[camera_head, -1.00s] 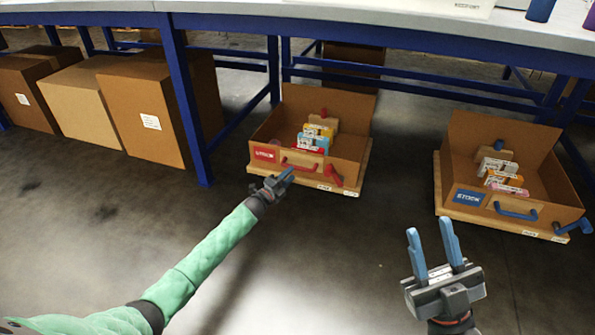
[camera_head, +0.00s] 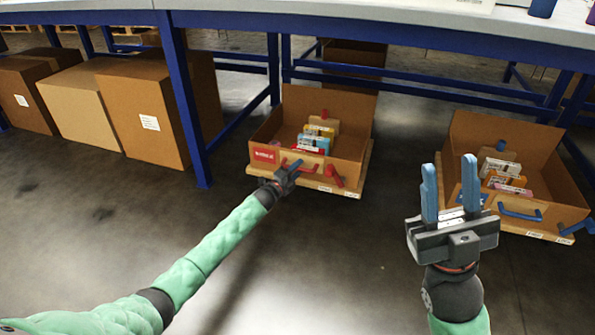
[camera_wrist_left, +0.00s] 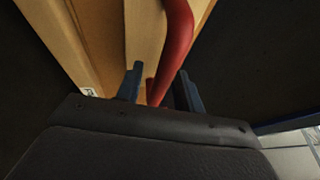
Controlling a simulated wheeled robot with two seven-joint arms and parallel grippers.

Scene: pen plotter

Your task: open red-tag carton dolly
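The red-tag carton (camera_head: 345,150) sits on a wooden dolly (camera_head: 355,188) under the bench, its top open and small boxes (camera_head: 316,140) inside. Its front carries a red tag (camera_head: 266,155), a red handle (camera_head: 300,164) and a red lever (camera_head: 334,176) to the right. My left gripper (camera_head: 292,170) is at the handle, partly covering it. In the left wrist view the red bar (camera_wrist_left: 176,50) runs between the two open, parted fingers (camera_wrist_left: 158,88); contact is unclear. My right gripper (camera_head: 449,165) is open and empty, in front of the blue-tag carton.
The blue-tag carton (camera_head: 550,185) with a blue handle (camera_head: 520,213) and lever (camera_head: 577,228) stands at the right. Closed brown cartons (camera_head: 150,115) are at the left. A blue bench leg (camera_head: 188,110) stands left of the red-tag carton. The floor (camera_head: 330,260) in front is clear.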

